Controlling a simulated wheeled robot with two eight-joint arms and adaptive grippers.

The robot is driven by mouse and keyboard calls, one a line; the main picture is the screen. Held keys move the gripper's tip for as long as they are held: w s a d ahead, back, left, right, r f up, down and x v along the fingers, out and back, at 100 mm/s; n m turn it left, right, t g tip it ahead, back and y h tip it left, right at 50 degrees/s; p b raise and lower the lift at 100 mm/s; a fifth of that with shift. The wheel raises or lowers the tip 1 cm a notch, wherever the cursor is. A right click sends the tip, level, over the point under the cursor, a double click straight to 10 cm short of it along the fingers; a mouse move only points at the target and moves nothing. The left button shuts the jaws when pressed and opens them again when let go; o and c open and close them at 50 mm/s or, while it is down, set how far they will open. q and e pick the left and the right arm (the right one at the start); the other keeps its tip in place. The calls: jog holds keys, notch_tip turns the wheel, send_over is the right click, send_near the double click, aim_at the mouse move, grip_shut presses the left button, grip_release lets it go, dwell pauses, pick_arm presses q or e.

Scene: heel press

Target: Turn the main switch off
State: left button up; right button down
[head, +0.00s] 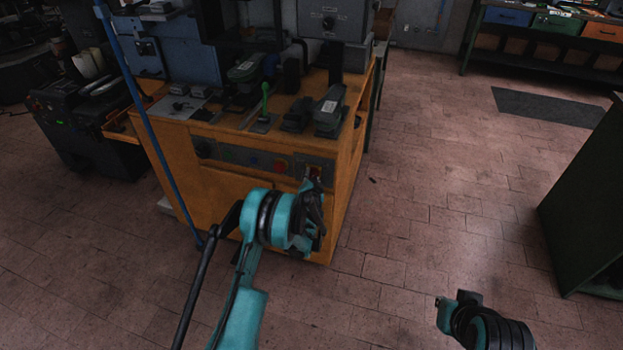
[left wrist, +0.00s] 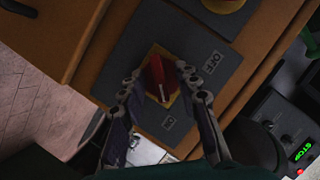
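The main switch is a red knob (left wrist: 157,75) on a yellow plate, set in a dark grey panel (left wrist: 122,57). In the left wrist view its pale-marked end points down toward the ON label (left wrist: 168,124); the OFF label (left wrist: 212,61) is at upper right. In the head view the switch (head: 314,172) is at the right end of the cabinet's front panel. My left gripper (head: 314,208) is in front of it. In the left wrist view its open fingers (left wrist: 158,80) flank the knob with visible gaps. My right arm's end (head: 442,302) is at lower right; its finger state is unclear.
The orange cabinet (head: 230,183) carries a green lever (head: 265,101) and dark pedals (head: 331,112) on top. A blue pole (head: 150,130) stands left. A green cabinet (head: 590,205) is at the right edge. The tiled floor between is clear.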

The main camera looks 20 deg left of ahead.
pick_arm(q)
grip_shut()
jog(key=n+h, duration=0.2)
jog(key=n, duration=0.1)
jog(key=shift+a+g, duration=0.15)
jog(key=shift+g, duration=0.25)
jog(key=n+h, duration=0.2)
jog(key=n, duration=0.1)
jog(key=shift+a+r, duration=0.1)
jog(key=shift+a+n+h, duration=0.1)
jog(key=shift+n+h, duration=0.95)
jog(key=shift+n, duration=0.55)
jog(key=shift+a+n+h, duration=0.1)
jog(key=shift+n+h, duration=0.95)
jog(key=shift+n, duration=0.55)
jog(key=shift+t, duration=0.3)
